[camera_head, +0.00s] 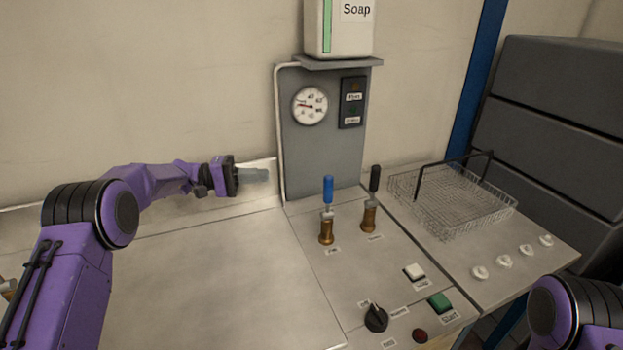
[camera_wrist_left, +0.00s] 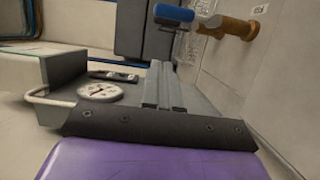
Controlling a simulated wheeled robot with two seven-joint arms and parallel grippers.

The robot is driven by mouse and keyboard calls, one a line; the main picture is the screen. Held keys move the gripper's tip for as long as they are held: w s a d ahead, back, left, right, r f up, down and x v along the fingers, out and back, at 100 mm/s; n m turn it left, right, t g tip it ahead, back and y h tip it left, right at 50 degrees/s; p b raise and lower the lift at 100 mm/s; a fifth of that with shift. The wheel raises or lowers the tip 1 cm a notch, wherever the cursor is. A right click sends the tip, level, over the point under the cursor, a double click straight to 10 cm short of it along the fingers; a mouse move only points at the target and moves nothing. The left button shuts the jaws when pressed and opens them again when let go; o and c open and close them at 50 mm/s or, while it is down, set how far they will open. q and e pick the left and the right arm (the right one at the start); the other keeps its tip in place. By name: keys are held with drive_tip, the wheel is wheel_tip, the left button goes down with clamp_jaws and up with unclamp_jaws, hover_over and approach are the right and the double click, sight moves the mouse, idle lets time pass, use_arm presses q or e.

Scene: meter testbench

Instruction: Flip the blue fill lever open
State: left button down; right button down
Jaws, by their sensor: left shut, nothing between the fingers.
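The blue fill lever (camera_head: 328,190) stands upright on its brass valve (camera_head: 326,230) on the bench panel, left of a black-handled lever. In the left wrist view the blue lever (camera_wrist_left: 174,13) and its brass valve (camera_wrist_left: 236,27) show near the top. My left gripper (camera_head: 266,175) is shut and empty. It is left of the blue lever, apart from it, near the back wall and above the bench. Its fingers (camera_wrist_left: 166,85) point toward the lever side in the left wrist view. My right arm shows only in part at the lower right, and its gripper is out of view.
A black lever (camera_head: 375,179) stands close right of the blue one. A grey gauge panel (camera_head: 320,150) rises behind, with a soap container (camera_head: 338,35) above. A wire basket (camera_head: 450,200) is at right. A black knob (camera_head: 376,318) and green button (camera_head: 439,302) are in front. The left bench is clear.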

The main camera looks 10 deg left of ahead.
sight(328, 198)
use_arm(q)
drive_tip(key=s+p+x, duration=0.2)
drive_tip(key=p+x, duration=0.4)
drive_tip(key=x, duration=0.6)
drive_tip(key=shift+d+f, duration=0.2)
drive_tip(key=shift+d, duration=0.55)
drive_tip(key=shift+d, duration=0.1)
